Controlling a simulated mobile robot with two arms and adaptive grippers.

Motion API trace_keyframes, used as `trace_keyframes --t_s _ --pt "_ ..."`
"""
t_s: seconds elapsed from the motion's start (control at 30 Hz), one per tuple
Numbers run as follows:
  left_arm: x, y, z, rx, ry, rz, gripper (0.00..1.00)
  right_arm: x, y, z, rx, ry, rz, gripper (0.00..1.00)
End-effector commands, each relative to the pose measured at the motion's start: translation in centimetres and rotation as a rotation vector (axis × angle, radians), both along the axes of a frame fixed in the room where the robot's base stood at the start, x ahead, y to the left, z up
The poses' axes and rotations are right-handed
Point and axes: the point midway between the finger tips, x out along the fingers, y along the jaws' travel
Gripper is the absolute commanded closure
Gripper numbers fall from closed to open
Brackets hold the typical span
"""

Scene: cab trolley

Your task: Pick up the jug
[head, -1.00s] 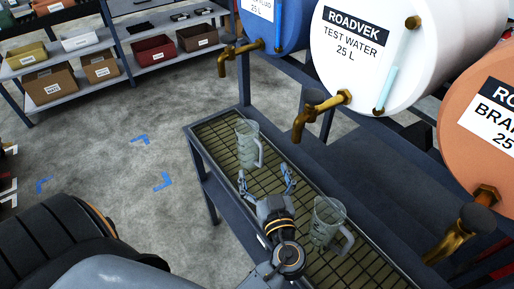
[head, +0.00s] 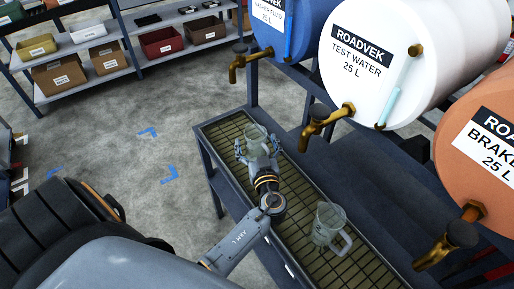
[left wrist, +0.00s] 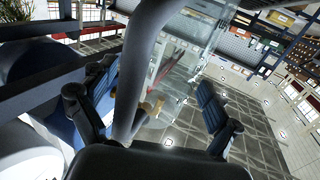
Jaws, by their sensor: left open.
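A clear jug (head: 256,134) stands upright on the far part of the drip grating (head: 222,128), under the blue tank's tap. My left gripper (head: 257,150) is open, with its fingers on either side of this jug. In the left wrist view, the jug's grey handle (left wrist: 153,50) runs close in front of the camera between the open fingers (left wrist: 158,105), with the clear body (left wrist: 188,65) behind it. Whether the fingers touch the jug I cannot tell. A second clear jug (head: 325,222) stands on the nearer part of the grating. My right gripper is out of view.
A white test water tank (head: 385,70), a blue tank (head: 300,22) and an orange tank (head: 480,150) lie above the bench. Brass taps (head: 325,122) hang over its back side. Shelves with boxes (head: 62,75) stand at the back left. The floor between is clear.

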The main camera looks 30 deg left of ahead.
Motion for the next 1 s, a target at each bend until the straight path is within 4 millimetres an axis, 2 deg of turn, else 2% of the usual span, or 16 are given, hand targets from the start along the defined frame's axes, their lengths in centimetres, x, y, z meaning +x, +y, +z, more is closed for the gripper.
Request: trace_keyframes --t_s 0.17,0.4,0.47,0.77,1.0 --pt "0.0 0.0 -0.1 0.0 0.0 0.0 0.13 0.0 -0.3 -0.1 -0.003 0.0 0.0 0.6" --pt "0.0 0.0 0.0 0.0 0.0 0.0 0.61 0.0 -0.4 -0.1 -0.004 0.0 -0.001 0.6" --pt "0.0 0.0 -0.1 0.0 0.0 0.001 0.73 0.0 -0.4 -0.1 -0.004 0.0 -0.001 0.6" --pt "0.0 0.0 0.1 0.001 -0.001 0.0 0.73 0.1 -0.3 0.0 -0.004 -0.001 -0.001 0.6" --pt "0.7 0.4 1.4 0.0 -0.003 -0.001 0.73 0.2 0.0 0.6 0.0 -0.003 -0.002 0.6"
